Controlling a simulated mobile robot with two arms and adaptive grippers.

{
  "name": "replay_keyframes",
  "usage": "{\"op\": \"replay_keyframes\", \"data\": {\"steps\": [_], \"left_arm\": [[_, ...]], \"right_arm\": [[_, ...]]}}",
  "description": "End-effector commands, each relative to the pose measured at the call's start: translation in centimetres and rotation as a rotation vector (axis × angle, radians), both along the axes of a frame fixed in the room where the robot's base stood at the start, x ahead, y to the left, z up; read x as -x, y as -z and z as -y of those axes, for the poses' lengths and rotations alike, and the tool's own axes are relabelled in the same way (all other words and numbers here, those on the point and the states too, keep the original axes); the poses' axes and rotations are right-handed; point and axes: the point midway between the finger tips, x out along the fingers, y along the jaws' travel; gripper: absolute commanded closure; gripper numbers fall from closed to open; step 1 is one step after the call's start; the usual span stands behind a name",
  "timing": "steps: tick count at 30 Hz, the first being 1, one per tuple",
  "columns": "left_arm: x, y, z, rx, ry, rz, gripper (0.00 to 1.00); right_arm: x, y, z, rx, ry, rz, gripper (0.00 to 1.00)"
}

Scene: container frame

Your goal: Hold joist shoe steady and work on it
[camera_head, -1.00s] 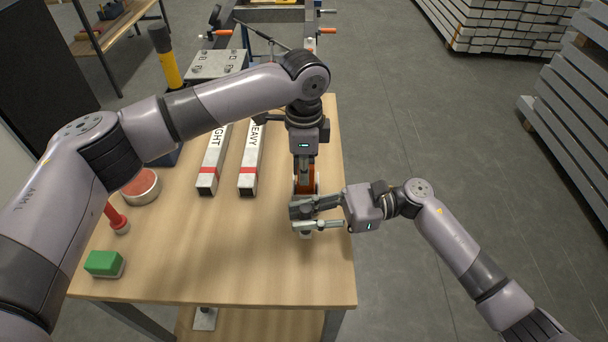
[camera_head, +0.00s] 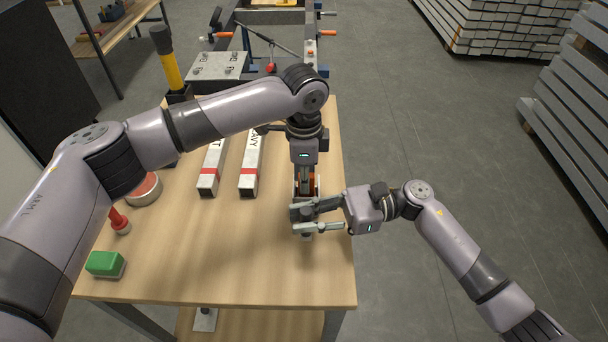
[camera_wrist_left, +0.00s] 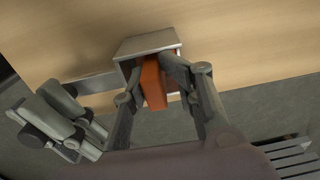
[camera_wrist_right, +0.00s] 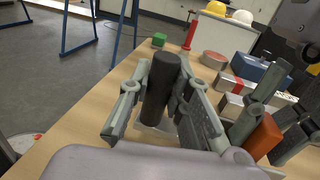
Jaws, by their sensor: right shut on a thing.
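A grey metal bracket, seemingly the joist shoe (camera_wrist_left: 147,44), sits at the table's right side. An orange block (camera_wrist_left: 153,82) sits at its opening; it also shows in the right wrist view (camera_wrist_right: 262,138). My left gripper (camera_head: 306,186) points down with its fingers on both sides of the orange block; whether they grip it is unclear. My right gripper (camera_head: 312,219) comes in from the right, nearer the front. It is shut on an upright black cylindrical handle (camera_wrist_right: 160,90), with a metal plate under it. My left arm hides part of the bracket in the head view.
Two labelled metal bars (camera_head: 213,170) lie left of my left gripper. A red-topped round tin (camera_head: 144,190), a red-handled stamp-like item (camera_head: 119,222) and a green block (camera_head: 105,264) stand at the left. The front middle of the table (camera_head: 220,250) is clear.

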Motion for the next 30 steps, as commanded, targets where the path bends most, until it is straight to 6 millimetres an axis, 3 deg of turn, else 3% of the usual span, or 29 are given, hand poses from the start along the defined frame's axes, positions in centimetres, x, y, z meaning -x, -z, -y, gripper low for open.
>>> {"op": "replay_keyframes", "data": {"steps": [1,6,17,23,30], "left_arm": [[0.7,1.3,-0.2,-0.01,0.001,-0.024,0.75],[0.8,1.2,-0.1,-0.01,0.003,-0.025,0.66],[0.7,0.4,-0.1,-0.01,0.004,-0.021,0.66],[0.6,-2.8,-0.1,-0.008,0.004,-0.019,0.66],[0.6,-8.3,-0.1,-0.007,0.004,-0.017,0.66]], "right_arm": [[0.2,-0.3,-0.2,-0.012,-0.007,0.003,1.0],[-0.1,-0.3,-0.1,-0.01,0.001,0.003,1.0],[-0.3,-0.2,0.0,-0.005,0.009,0.003,1.0],[-0.3,-0.2,0.0,-0.004,0.009,0.002,1.0],[-0.2,-0.1,0.0,-0.003,0.006,0.001,1.0]]}}
